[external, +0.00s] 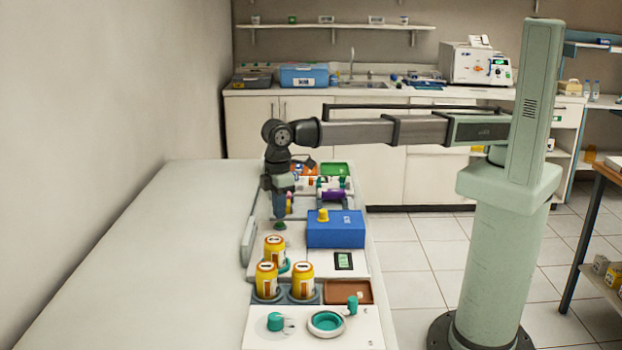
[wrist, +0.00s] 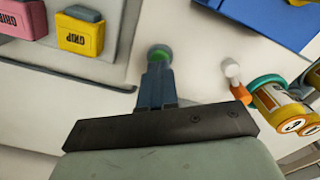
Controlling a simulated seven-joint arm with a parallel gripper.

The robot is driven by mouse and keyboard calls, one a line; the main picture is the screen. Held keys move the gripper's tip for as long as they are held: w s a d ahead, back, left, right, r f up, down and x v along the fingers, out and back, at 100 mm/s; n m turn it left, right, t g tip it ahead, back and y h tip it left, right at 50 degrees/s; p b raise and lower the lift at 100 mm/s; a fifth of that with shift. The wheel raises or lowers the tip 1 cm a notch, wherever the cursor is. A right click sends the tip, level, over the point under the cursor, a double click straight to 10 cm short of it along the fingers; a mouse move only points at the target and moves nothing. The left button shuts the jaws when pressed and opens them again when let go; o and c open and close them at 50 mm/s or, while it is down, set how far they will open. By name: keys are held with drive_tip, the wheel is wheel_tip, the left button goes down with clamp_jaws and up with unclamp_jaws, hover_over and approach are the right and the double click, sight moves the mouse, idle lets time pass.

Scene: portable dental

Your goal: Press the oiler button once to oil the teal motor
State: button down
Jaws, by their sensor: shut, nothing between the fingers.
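My gripper (external: 279,217) is shut and empty, pointing straight down over the pale work panel. A round green button (external: 280,226) is directly under its fingertips; I take this to be the oiler button. In the wrist view the shut fingers (wrist: 158,72) reach to the green button (wrist: 160,54) and cover its near edge. I cannot tell whether they touch it. A teal part (external: 285,265) sits close to a yellow can; it also shows in the wrist view (wrist: 268,80) near a white and orange piece. I cannot tell for certain that it is the motor.
A blue box (external: 336,230) with a yellow knob stands right of my gripper. Yellow cans (external: 303,280) stand nearer the camera. A teal ring (external: 326,322) lies at the front. Pink and yellow blocks (wrist: 80,32) sit on a tray. The table's left side is clear.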

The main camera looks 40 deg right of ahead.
sight(280, 223)
drive_tip(key=shift+f, duration=1)
idle(0.9)
drive_tip(key=shift+r, duration=3.5)
